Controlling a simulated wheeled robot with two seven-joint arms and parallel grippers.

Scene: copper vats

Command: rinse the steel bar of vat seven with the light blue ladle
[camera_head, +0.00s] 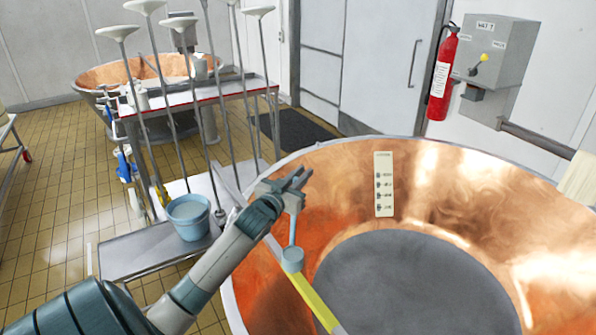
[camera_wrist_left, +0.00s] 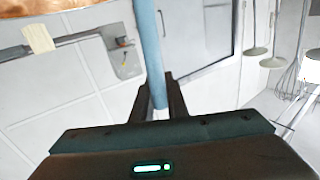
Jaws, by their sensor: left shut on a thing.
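My left gripper (camera_head: 297,182) is shut on the handle of the light blue ladle (camera_head: 292,260) above the near left rim of the copper vat (camera_head: 450,190). The ladle hangs down, its cup lowest, and in the head view the cup overlaps the steel bar (camera_head: 338,328); I cannot tell whether they touch. The bar has a yellow section and runs slantwise over the vat's left side; my arm hides part of it. In the left wrist view the ladle's blue handle (camera_wrist_left: 149,45) stands between the fingers (camera_wrist_left: 160,108). What the cup holds is not visible. My right gripper is out of view.
A light blue bucket (camera_head: 188,217) stands on a low metal shelf left of my arm. Behind it is a rack (camera_head: 235,92) with several long-handled tools. A second copper vat (camera_head: 95,78) is farther back. A fire extinguisher (camera_head: 442,75) and grey control box (camera_head: 503,50) hang on the wall.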

